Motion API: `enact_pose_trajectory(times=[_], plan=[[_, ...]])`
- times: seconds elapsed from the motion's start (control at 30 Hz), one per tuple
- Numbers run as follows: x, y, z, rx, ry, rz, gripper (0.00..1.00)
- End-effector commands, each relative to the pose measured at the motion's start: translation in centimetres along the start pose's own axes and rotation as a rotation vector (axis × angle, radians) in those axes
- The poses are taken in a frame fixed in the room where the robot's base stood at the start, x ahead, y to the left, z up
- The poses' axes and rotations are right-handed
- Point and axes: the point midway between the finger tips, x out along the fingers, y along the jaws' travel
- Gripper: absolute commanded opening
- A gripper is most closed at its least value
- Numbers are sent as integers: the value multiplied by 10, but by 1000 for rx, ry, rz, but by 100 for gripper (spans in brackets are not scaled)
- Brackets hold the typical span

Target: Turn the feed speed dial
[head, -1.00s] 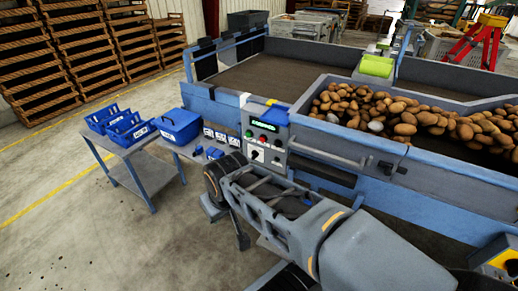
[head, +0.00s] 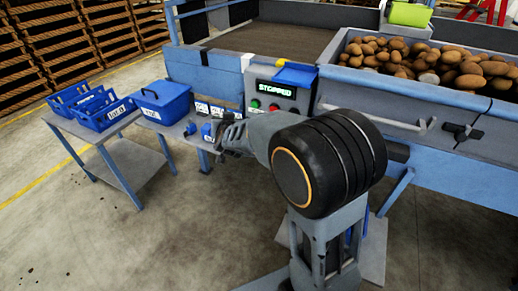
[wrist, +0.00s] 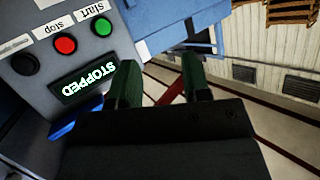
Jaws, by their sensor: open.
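The control panel of the grader (head: 262,88) faces me in the head view, with a green-lit display (head: 275,89) reading STOPPED. The feed speed dial cannot be made out; my arm covers the lower panel. My gripper (head: 226,135) is in front of the panel's lower left side. In the wrist view my gripper (wrist: 161,86) is open, with two dark green fingertips apart and nothing between them. The panel shows rotated at left, with a green start button (wrist: 102,26), a red stop button (wrist: 65,44), a black control (wrist: 25,64) and the STOPPED display (wrist: 85,84).
A blue hood (head: 296,75) juts out above the display. Left of the panel, a low table (head: 110,140) holds blue crates (head: 103,112), and a blue lidded box (head: 162,100) stands beside them. A grey handle bar (head: 375,118) sticks out right of the panel. Open floor lies at left.

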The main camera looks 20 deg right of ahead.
Motion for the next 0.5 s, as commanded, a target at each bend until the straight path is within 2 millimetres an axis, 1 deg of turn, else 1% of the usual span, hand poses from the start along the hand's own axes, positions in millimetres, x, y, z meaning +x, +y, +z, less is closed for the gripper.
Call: enact_pose_trajectory(times=[0.03,0.1,0.2,0.33,0.4,0.5], plan=[[30,13,38,7,60,73,44],[51,28,58,9,145,183,44],[71,48,85,-4,238,332,44],[83,67,113,-31,316,487,44],[85,74,123,-45,342,546,44],[87,81,131,-59,365,601,44]])
